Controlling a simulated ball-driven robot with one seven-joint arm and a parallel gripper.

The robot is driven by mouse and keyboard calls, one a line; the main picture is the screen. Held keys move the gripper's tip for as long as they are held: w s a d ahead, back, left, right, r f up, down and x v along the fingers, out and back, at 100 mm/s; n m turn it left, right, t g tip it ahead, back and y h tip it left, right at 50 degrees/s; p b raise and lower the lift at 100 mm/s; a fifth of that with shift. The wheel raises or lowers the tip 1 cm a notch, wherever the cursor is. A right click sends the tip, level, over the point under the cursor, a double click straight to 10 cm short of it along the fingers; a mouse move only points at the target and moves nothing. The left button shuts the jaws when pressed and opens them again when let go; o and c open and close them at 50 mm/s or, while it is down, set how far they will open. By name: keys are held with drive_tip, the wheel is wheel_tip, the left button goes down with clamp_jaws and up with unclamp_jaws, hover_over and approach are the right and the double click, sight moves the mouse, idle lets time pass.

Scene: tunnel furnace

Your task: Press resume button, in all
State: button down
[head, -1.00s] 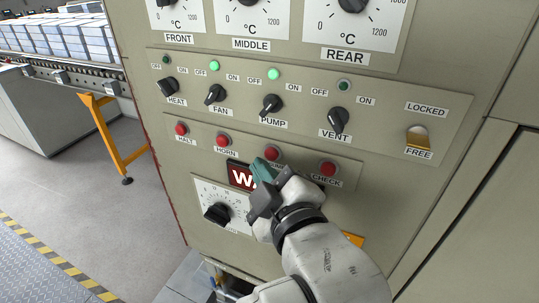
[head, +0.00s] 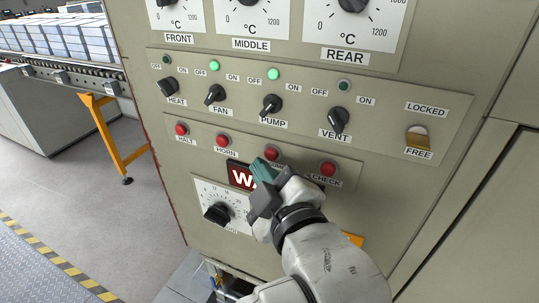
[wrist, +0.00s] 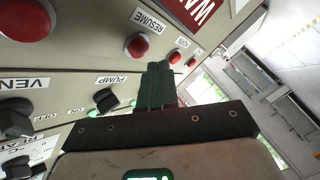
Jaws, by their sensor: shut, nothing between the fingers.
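The red RESUME button (head: 271,153) is in the row of red buttons on the beige panel, with its label mostly hidden behind my gripper in the head view. In the wrist view the button (wrist: 137,46) and its RESUME label are clear. My gripper (head: 261,168) is shut and empty, its teal fingertips just below and left of the button in the head view. In the wrist view the fingertips (wrist: 158,72) appear beside the button with a small gap in the picture. The depth between them and the panel is hard to tell.
HALT (head: 181,129), HORN (head: 222,141) and CHECK (head: 328,169) buttons flank RESUME. Above are the HEAT, FAN, PUMP and VENT knobs (head: 338,120); FAN and PUMP lamps glow green. Below are a dark red warning sign (head: 238,175) and a dial (head: 216,213).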

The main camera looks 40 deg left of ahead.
idle(0.4)
drive_tip(key=shift+w+a, duration=0.1)
drive_tip(key=shift+w, duration=0.3)
drive_tip(key=shift+w+a, duration=0.1)
drive_tip(key=shift+w, duration=0.4)
idle(0.7)
drive_tip(key=shift+s, duration=0.1)
drive_tip(key=shift+s+d, duration=0.2)
drive_tip(key=shift+s, duration=0.65)
drive_tip(key=shift+s, duration=0.1)
drive_tip(key=s, duration=0.2)
drive_tip(key=s+d+p, duration=0.1)
drive_tip(key=s, duration=0.1)
drive_tip(key=shift+s+d, duration=0.1)
drive_tip(key=shift+s, duration=0.2)
idle(0.7)
